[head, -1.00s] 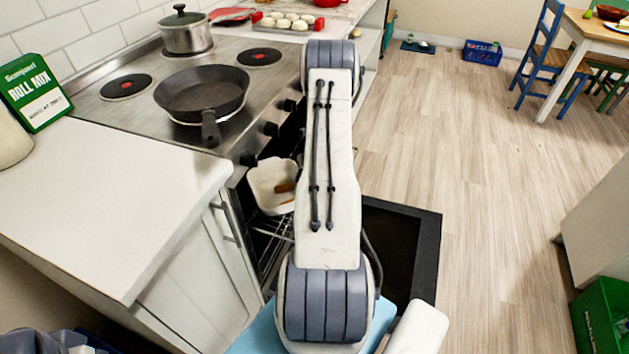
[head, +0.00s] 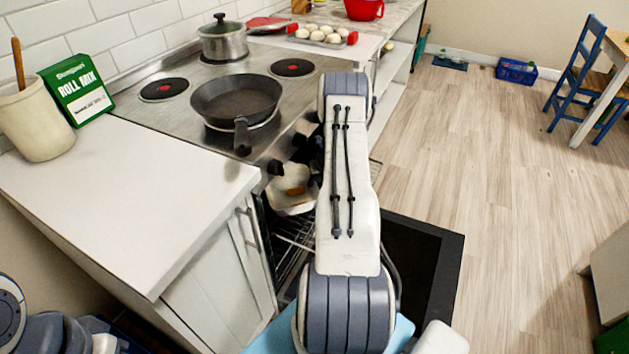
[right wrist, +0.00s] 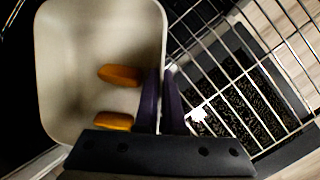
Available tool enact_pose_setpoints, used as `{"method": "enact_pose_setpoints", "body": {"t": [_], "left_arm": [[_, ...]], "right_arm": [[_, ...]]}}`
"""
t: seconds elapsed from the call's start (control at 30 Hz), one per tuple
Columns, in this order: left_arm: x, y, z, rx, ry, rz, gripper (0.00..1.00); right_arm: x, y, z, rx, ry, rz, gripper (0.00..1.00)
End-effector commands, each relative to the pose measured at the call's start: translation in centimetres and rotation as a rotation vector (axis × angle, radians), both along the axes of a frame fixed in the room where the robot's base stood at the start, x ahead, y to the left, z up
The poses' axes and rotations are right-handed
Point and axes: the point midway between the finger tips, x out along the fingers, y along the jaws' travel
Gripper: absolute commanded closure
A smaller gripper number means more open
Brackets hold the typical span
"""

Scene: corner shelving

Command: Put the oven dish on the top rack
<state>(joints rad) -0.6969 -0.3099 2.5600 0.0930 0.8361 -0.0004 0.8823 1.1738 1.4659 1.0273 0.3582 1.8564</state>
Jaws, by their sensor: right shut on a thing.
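The oven dish (head: 291,205) is cream-coloured and deep, at the mouth of the open oven in the head view. In the right wrist view the dish (right wrist: 75,60) fills the left side, with two orange-brown pieces of food inside. My right gripper (right wrist: 163,75) is shut on its right-hand wall, one finger on each side. In the head view my right arm partly covers the dish. A wire oven rack (head: 296,232) shows below the dish; the rack (right wrist: 215,50) also shows at right in the wrist view. I cannot tell whether dish and rack touch. My left gripper is out of view.
The dark oven door (head: 425,265) is folded down to the right of my arm. A frying pan (head: 236,98) and a lidded pot (head: 223,40) stand on the stove above. The white counter (head: 130,190) borders the oven on the left.

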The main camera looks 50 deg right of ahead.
Motion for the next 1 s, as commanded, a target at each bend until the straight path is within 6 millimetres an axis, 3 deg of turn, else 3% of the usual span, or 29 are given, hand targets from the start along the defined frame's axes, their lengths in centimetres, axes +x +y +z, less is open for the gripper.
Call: {"method": "enact_pose_setpoints", "body": {"t": [0.3,0.33,0.4,0.77,1.0], "left_arm": [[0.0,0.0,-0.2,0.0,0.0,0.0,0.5],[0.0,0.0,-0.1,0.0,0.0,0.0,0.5],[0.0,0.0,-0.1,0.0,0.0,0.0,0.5],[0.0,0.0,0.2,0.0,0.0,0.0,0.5],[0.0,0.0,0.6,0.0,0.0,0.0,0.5]], "right_arm": [[0.1,-0.1,-0.1,-0.001,-0.004,-0.001,1.0],[0.0,0.0,-0.2,0.0,0.0,0.0,0.82],[0.0,0.0,-0.2,0.0,0.0,0.0,0.64],[0.0,0.0,0.2,0.0,0.0,0.0,0.64],[-1.6,0.0,3.9,-0.003,-0.002,-0.001,0.64]]}}
